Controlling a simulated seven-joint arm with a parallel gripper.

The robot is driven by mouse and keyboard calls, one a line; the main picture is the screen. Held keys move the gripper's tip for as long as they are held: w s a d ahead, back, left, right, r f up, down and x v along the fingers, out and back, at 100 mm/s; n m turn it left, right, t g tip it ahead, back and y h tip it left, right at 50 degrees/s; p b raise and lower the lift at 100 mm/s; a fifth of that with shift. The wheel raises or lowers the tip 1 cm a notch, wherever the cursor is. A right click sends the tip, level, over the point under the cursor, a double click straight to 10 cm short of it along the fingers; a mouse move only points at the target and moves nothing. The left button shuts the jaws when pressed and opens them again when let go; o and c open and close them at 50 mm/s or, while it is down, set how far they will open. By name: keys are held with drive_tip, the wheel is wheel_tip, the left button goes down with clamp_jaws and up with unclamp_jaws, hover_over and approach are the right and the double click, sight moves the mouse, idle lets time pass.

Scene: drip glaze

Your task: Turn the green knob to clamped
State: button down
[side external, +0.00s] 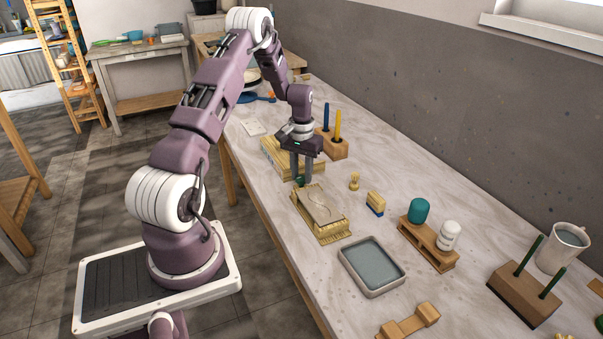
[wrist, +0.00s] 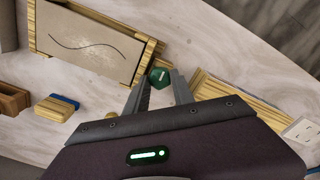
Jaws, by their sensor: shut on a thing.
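The green knob (wrist: 159,77) sits beside the edge of a wooden frame (wrist: 148,62) in the wrist view. A pale mark shows on its top. A grey-beige slab with a dark curved line (wrist: 92,45) lies in the frame. My gripper (wrist: 161,82) is shut on the green knob, one finger on each side of it. In the side external view my gripper (side external: 302,182) points straight down at the frame's far end. There the knob is mostly hidden by the fingers. I cannot read any clamped label or the knob's setting.
A ribbed wooden block (side external: 275,160) stands right behind my gripper, with a pen holder (side external: 334,147) beyond. A small blue-edged block (side external: 376,203), a brass piece (side external: 354,181) and a water tray (side external: 371,265) lie nearby. Two jars stand on a wooden rack (side external: 428,245).

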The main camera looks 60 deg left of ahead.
sight(302, 177)
idle(0.4)
drive_tip(key=c, duration=1.1)
unclamp_jaws()
wheel_tip(302, 177, up, 7)
drive_tip(key=shift+r, duration=0.1)
